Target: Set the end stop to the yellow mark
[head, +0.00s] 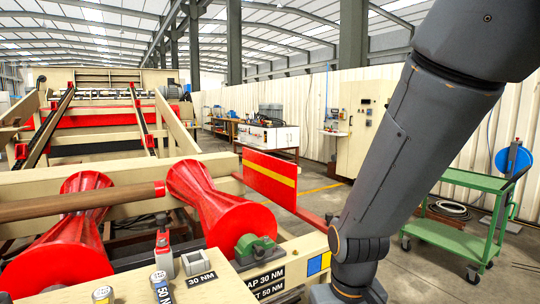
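A red plate with a yellow stripe (270,174) stands upright beyond the red rollers, at the right side of the machine; it looks like the end stop, but I cannot be sure. A yellow square (326,260) sits beside a blue square (314,265) on the end of the beige beam, just left of my arm. A red bar (306,215) runs below the plate toward my arm, which hides its far end. My arm crosses the right half of the head view and runs down out of the bottom edge. My gripper is not in view.
Red waisted rollers (218,205) carry a brown log (80,204). A beige panel (215,284) at the front holds tools and torque labels. A green cart (468,210) stands right of my arm. A white control box (268,135) stands behind; the grey floor between is open.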

